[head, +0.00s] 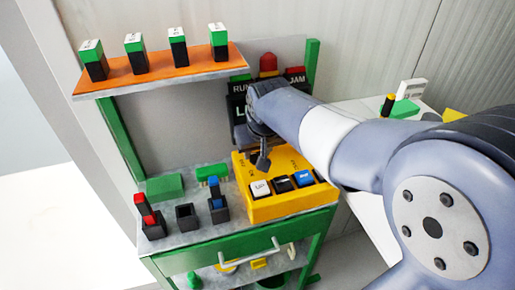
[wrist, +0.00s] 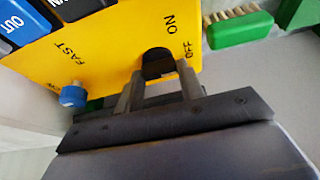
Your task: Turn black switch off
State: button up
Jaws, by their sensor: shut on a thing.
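The yellow control box (head: 285,205) sits on the bench top at the right. In the wrist view, the black switch (wrist: 157,62) is on the yellow panel (wrist: 115,45), beside the printed words ON and OFF. My gripper (wrist: 160,85) has one finger on each side of the switch and is shut on it. The fingers hide part of the switch, so I cannot tell its exact setting. In the head view, my gripper (head: 262,162) is at the box's upper left, and the switch is hidden there.
The box carries white, black and blue buttons (head: 304,177); a blue knob (wrist: 73,96) is beside FAST. A green brush (wrist: 240,28) lies close by. An orange shelf (head: 160,73) holds several green-topped blocks.

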dwell(0.4)
jog(key=o, duration=0.7)
jog(key=v, duration=1)
jog(key=shift+r+p, duration=0.35)
jog(key=shift+r, duration=0.05)
jog(key=shift+s, duration=0.15)
jog(key=x, duration=1)
jog(key=shift+f+b, duration=0.35)
jog(key=shift+w+f, duration=0.1)
jog(key=shift+w, duration=0.1)
